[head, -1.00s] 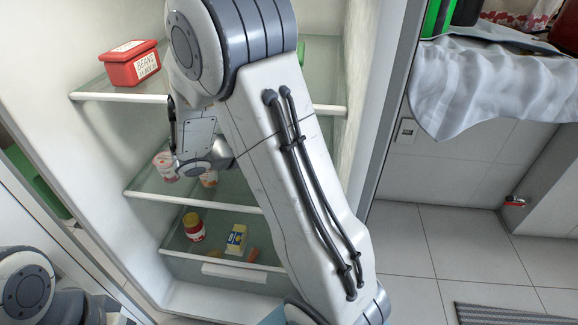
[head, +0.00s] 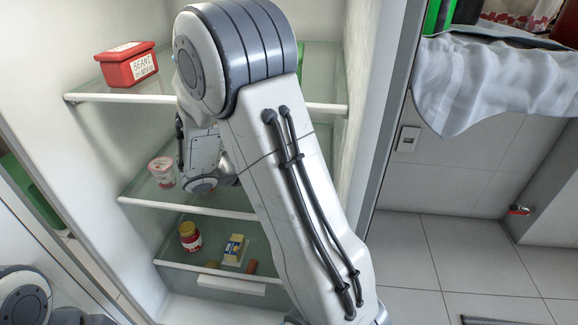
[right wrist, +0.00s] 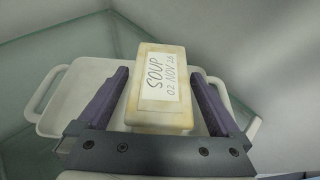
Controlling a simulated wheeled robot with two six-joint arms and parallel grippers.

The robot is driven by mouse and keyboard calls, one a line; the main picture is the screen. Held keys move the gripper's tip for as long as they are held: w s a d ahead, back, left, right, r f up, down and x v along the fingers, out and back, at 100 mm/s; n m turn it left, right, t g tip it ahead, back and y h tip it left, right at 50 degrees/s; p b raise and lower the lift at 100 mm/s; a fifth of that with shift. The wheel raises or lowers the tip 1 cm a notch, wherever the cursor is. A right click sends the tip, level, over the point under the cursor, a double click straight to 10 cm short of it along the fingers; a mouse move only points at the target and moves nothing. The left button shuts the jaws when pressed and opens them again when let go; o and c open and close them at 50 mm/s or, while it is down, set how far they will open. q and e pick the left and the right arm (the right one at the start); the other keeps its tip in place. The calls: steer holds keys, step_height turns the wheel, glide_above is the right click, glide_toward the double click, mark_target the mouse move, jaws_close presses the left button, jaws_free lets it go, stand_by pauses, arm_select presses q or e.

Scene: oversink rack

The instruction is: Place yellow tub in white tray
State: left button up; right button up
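The yellow tub (right wrist: 161,112) is pale, with a white label reading SOUP 02 NOV 26. In the right wrist view it appears within the outline of the white tray (right wrist: 62,92); I cannot tell whether it rests on the tray's floor. My right gripper (right wrist: 160,72) has its purple fingers on either side of the tub, with narrow gaps showing, so it looks open around it. The gripper's palm hides the tray's near side. In the head view my right arm hides the tub and tray. My left gripper is out of view.
The tray is on a glass shelf (right wrist: 30,70) of a fridge. A red beans box (head: 130,66) stands on the upper shelf, a pink-and-white cup (head: 161,172) on the middle one. A red jar (head: 190,237) and a yellow carton (head: 235,250) are lower down.

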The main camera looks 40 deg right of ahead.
steer(key=shift+r, duration=0.3)
steer(key=p+v, duration=0.5)
steer(key=v, duration=0.6)
steer(key=shift+d+p, duration=0.1)
steer(key=shift+p, duration=0.25)
steer(key=shift+w+a+r, duration=0.1)
steer(key=shift+a+r, duration=0.05)
steer(key=shift+a, duration=0.35)
steer(key=s+a+f+m+t+y, duration=0.1)
steer(key=s+a+m+y, duration=0.9)
steer(key=s+a+y, duration=0.4)
steer(key=s+a, duration=0.4)
steer(key=a, duration=0.4)
steer(key=shift+s+a+y, duration=0.3)
steer(key=shift+a, duration=0.1)
steer(key=shift+s+f, duration=0.1)
